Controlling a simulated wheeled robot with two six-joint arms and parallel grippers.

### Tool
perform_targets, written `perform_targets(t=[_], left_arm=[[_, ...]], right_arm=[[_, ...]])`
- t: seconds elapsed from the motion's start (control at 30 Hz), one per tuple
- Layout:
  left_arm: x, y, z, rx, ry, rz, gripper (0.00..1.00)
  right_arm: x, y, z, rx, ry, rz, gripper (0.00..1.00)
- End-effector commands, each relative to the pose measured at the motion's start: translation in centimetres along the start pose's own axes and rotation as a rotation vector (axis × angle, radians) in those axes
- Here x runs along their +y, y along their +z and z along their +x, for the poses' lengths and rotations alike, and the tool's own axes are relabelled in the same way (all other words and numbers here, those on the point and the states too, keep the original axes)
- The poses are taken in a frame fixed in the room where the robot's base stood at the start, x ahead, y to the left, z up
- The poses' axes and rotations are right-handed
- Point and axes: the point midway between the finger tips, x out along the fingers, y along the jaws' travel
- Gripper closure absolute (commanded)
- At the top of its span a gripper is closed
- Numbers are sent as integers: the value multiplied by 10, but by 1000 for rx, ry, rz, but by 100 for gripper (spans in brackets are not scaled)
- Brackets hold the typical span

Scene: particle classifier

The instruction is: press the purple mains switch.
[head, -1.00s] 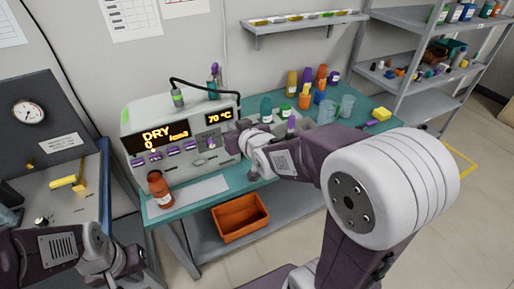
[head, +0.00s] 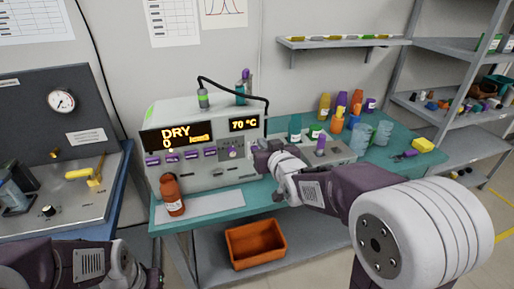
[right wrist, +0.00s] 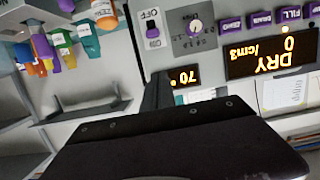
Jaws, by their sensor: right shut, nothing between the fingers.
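The purple mains switch (right wrist: 153,32) shows in the right wrist view, on a white plate marked ON and OFF beside a grey dial (right wrist: 194,27). It is on the front of the grey classifier machine (head: 190,183), whose display reads DRY 0. In the head view my right gripper (head: 259,149) is at the panel's right end and covers the switch area. Its shut, empty fingers (right wrist: 158,90) point toward the panel, apart from the switch in the wrist view. My left gripper (head: 154,278) is low at the left, its fingers unclear.
A brown-red bottle (head: 172,195) stands before the machine's left side. Several bottles and beakers (head: 384,132) stand on the teal bench at the right. An orange bin (head: 255,244) is on the lower shelf. A black hose arches over the machine.

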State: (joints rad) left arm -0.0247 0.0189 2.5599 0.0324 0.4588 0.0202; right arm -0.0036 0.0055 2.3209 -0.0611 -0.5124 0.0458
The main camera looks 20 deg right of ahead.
Motion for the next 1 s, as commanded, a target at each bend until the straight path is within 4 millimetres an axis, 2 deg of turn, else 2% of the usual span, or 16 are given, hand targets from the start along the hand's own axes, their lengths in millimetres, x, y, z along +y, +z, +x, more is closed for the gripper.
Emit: perform_targets(t=[0.1, 0.33, 0.4, 0.6, 1.0], left_arm=[[0, 0, 0, 0, 0, 0, 100], [0, 0, -3, 0, 0, 0, 100], [0, 0, 3, 0, 0, 0, 100], [0, 1, 6, 0, 0, 0, 100], [0, 1, 7, 0, 0, 0, 100]], right_arm=[[0, 2, 27, -4, 0, 1, 100], [0, 1, 76, -3, 0, 1, 100], [0, 18, 78, -6, 0, 0, 100], [0, 37, 82, -2, 0, 0, 100], [0, 40, 82, -1, 0, 0, 100]])
